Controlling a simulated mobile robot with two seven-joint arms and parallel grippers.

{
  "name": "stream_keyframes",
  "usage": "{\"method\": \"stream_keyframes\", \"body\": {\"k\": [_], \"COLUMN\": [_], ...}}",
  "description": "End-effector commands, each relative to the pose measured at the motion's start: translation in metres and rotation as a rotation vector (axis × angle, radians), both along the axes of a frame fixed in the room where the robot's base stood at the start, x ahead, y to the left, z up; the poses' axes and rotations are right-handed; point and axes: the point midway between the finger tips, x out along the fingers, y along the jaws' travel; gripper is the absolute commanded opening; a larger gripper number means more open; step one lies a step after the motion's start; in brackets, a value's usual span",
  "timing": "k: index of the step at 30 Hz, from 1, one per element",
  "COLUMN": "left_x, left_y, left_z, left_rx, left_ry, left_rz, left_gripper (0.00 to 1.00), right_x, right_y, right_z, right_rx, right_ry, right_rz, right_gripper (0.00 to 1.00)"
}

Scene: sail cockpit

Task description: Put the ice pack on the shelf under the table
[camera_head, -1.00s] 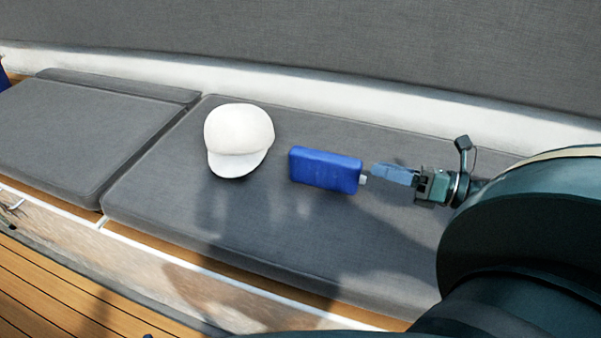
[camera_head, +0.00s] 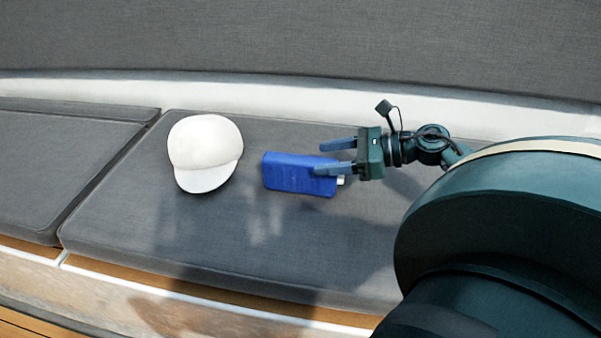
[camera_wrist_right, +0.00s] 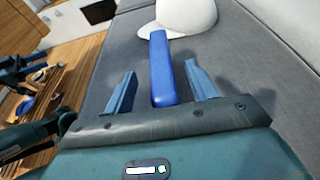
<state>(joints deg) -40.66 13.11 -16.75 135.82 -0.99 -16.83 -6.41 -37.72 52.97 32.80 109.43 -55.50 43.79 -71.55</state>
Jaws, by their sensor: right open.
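The blue ice pack (camera_head: 288,173) lies on the grey seat cushion, its white cap at the right end. My right gripper (camera_head: 336,157) is open at the cap end of the pack. One finger overlaps the pack's right end in the head view and the other is beyond its far side. In the right wrist view the ice pack (camera_wrist_right: 163,72) stands between the two spread fingers of the right gripper (camera_wrist_right: 160,88), with a gap on each side. The table and its shelf are not clearly in view. My left gripper does not show in the head view.
A white cap (camera_head: 204,152) lies on the cushion left of the pack; it also shows beyond the pack in the wrist view (camera_wrist_right: 186,14). The grey seat cushion (camera_head: 200,240) is otherwise clear. A backrest (camera_head: 300,40) rises behind. Wooden deck lies below.

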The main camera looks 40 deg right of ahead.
Motion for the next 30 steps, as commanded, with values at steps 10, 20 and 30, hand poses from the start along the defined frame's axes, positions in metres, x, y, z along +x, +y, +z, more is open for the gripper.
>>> {"method": "stream_keyframes", "body": {"k": [10,20,30], "left_x": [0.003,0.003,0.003], "left_y": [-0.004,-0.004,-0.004], "left_z": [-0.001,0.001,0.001], "left_rx": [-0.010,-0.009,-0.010], "left_ry": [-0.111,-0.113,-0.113], "left_rz": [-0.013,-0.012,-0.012], "left_gripper": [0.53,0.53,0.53], "right_x": [0.032,0.032,0.032], "right_y": [0.025,0.026,0.026], "right_z": [-0.012,-0.012,-0.012], "right_rx": [-0.001,0.001,0.001], "right_ry": [0.000,0.001,0.001], "right_rz": [0.001,0.001,0.001], "right_gripper": [0.56,0.48,0.20]}}
